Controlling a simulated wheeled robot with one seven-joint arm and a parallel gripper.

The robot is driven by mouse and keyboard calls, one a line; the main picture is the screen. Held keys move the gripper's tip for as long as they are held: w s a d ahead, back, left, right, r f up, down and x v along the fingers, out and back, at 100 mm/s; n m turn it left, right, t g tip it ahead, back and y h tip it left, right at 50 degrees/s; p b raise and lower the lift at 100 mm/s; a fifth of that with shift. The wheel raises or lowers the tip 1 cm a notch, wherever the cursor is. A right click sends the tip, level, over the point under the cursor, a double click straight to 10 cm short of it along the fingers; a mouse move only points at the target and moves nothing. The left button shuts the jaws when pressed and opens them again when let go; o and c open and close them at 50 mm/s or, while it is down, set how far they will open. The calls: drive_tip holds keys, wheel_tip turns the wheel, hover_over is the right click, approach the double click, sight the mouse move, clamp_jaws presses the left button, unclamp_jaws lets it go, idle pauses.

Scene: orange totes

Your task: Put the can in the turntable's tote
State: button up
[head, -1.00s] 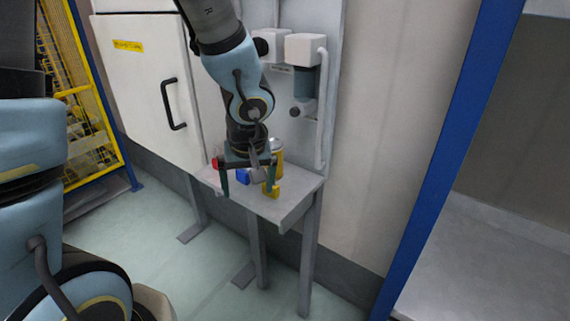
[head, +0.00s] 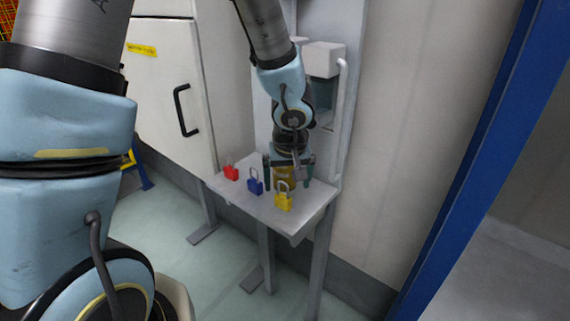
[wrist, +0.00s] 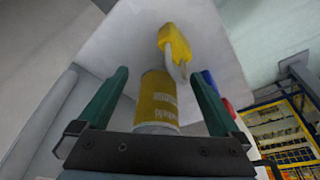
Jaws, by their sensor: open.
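The can (head: 285,179) is yellow and stands on a small grey shelf, partly hidden by my gripper in the head view. In the wrist view the can (wrist: 157,98) shows its yellow side with pale print, between the two green fingers. My gripper (head: 288,184) is open, with one finger on each side of the can; gaps show on both sides in the wrist view (wrist: 159,73). No tote or turntable is in view.
A red padlock (head: 231,172), a blue padlock (head: 255,184) and a yellow padlock (head: 283,199) stand on the shelf (head: 245,203) left and front of the can. A panel with a white dispenser (head: 322,58) rises behind. A blue post (head: 465,150) stands at right.

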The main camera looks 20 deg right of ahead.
sight(285, 169)
drive_tip(key=w+p, duration=0.1)
drive_tip(key=w, duration=0.1)
drive_tip(key=w+d+p, duration=0.1)
drive_tip(key=w, duration=0.1)
drive_tip(key=w+p, duration=0.1)
drive_tip(key=w, duration=0.1)
drive_tip(key=shift+d+r, duration=0.15)
drive_tip(key=shift+d, duration=0.15)
drive_tip(key=shift+f, duration=0.75)
clamp_jaws()
